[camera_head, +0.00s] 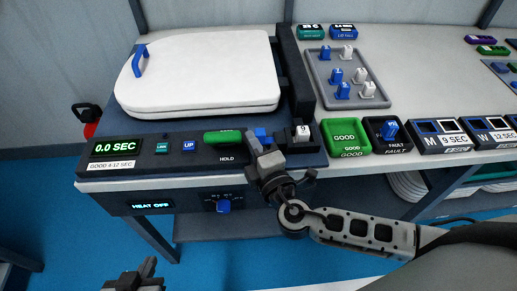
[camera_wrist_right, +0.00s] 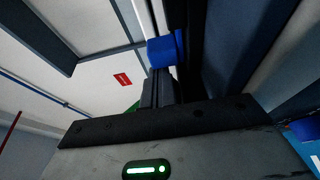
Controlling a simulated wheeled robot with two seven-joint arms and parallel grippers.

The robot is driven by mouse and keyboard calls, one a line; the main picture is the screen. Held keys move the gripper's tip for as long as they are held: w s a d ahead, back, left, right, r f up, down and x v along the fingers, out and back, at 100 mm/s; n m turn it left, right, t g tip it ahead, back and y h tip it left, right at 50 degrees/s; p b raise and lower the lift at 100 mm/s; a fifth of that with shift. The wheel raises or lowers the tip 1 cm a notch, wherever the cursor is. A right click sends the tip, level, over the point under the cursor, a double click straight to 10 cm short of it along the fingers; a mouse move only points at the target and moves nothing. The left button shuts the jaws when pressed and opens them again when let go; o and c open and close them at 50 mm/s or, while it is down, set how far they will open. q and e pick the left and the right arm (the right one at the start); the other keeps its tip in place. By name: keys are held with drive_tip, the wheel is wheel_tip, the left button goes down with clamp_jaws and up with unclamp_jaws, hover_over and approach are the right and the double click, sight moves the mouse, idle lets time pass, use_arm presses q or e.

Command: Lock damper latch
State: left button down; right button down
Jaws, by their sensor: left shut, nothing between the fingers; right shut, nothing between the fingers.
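The test station panel (camera_head: 130,175) runs along the bench front. A small blue block (camera_head: 261,132), which looks like the latch, sits between the green HOLD bar (camera_head: 223,137) and a white damper marked 9 (camera_head: 301,132) in a black holder. My right gripper (camera_head: 256,143) is shut and empty, with its tips at or just in front of the blue block; I cannot tell whether they touch. In the right wrist view a blue block (camera_wrist_right: 161,52) shows just beyond the dark fingers (camera_wrist_right: 160,88). My left gripper (camera_head: 146,268) is shut and empty, low in front of the bench.
A white toilet seat (camera_head: 200,70) with a blue handle lies behind the panel. A grey tray (camera_head: 325,85) of blue and white dampers stands at right. Green GOOD (camera_head: 342,135) and black FAULT (camera_head: 375,137) bins sit right of the station. A blue knob (camera_head: 223,206) is below.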

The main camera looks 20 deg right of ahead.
idle(0.3)
drive_tip(key=shift+s+d+f+b, duration=0.1)
drive_tip(key=shift+d+b, duration=0.15)
drive_tip(key=shift+d, duration=0.2)
drive_tip(key=shift+s+d+f+b, duration=0.1)
drive_tip(key=shift+d+b, duration=0.15)
drive_tip(key=shift+d, duration=0.15)
drive_tip(key=shift+d+r, duration=0.2)
drive_tip(key=shift+d, duration=0.2)
drive_tip(key=shift+s, duration=0.1)
